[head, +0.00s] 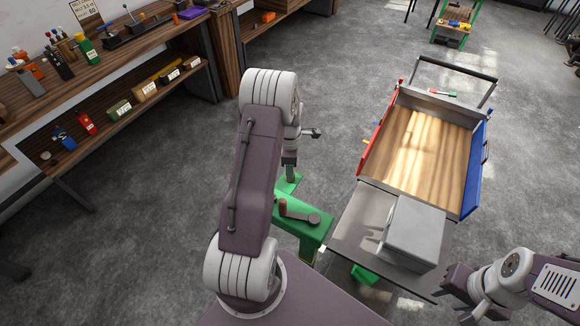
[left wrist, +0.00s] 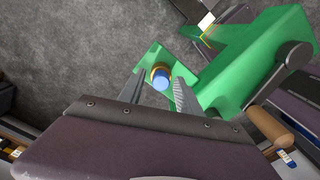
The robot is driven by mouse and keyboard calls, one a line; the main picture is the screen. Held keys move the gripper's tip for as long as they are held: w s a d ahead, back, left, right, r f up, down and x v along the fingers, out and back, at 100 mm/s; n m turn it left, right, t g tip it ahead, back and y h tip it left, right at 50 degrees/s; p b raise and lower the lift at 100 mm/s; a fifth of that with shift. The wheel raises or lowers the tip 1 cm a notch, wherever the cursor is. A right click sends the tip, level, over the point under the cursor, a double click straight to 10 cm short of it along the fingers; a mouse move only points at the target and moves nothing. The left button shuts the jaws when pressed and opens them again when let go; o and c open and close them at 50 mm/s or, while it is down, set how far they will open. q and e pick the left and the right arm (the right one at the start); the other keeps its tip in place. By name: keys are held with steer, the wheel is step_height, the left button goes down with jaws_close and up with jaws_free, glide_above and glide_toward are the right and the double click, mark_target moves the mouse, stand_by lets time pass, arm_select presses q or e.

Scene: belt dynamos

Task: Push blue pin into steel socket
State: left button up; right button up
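In the left wrist view a blue pin (left wrist: 162,83) shows its round end, with a brass-coloured ring (left wrist: 154,73) around it at the green machine frame (left wrist: 240,70). My left gripper (left wrist: 160,78) is open, with one finger on each side of the pin and a gap between them; I cannot tell whether either touches it. In the head view my left gripper (head: 290,174) points down over the green frame (head: 300,225), and the pin is hidden. I cannot make out a steel socket. My right gripper (head: 458,297) is at the lower right, apart from the frame.
A crank with a brown handle (head: 283,207) sits on the green frame, close to my left gripper. To the right stands a cart (head: 345,235) with a grey box (head: 415,230) and wooden bed. Shelves (head: 150,95) line the left wall. Grey floor lies open between.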

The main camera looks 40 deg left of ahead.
arm_select(q)
steer(key=c, duration=0.5)
steer(key=shift+s+r, duration=0.1)
jaws_close()
steer(key=shift+r+p, duration=0.65)
steer(key=shift+r, duration=0.05)
steer(key=shift+r+p, duration=1.3)
steer(key=shift+r, duration=0.3)
steer(key=shift+f, duration=0.1)
